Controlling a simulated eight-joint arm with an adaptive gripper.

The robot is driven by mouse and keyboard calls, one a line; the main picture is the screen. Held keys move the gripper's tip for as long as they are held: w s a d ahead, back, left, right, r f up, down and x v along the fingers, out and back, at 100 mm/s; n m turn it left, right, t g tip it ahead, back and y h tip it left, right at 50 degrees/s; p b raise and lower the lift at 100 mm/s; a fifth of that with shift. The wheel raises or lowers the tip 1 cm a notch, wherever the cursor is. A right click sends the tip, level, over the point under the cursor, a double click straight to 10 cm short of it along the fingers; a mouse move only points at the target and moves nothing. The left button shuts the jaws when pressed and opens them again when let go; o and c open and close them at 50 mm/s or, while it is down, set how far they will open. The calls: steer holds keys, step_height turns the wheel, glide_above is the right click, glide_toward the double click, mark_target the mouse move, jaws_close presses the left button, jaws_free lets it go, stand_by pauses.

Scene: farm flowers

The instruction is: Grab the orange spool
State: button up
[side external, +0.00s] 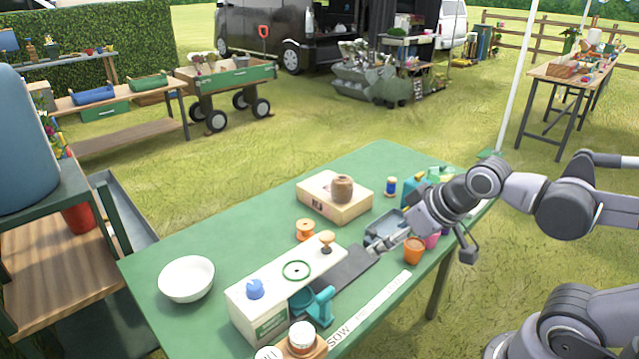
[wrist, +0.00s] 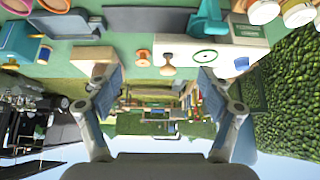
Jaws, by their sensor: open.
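The orange spool (side external: 305,230) stands on the green table, just behind the white box, in the side view. It also shows in the wrist view (wrist: 144,57), near the top centre, in the space between the fingers.
A white box (side external: 285,285) with a wooden knob (side external: 327,242) on top stands close to the spool. A cardboard box (side external: 333,197) with a brown jar is behind. An orange pot (side external: 413,250) is beside my gripper. A white bowl (side external: 186,279) sits at left; bare table lies behind it.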

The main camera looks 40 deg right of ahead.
steer(key=shift+r, duration=0.1)
steer(key=w+r+m+g, duration=0.2)
steer(key=w+r+m, duration=0.2)
steer(key=w, duration=0.3)
steer(key=m+g, duration=0.5)
steer(key=m, duration=0.7)
glide_above(306, 224)
step_height(306, 224, down, 12)
steer(key=shift+d+f+m, duration=0.2)
steer(key=shift+f+m, duration=0.1)
steer(key=shift+f, duration=0.25)
steer(key=shift+a+f, duration=0.15)
steer(key=shift+f, duration=5.05)
steer(key=c, duration=1.2)
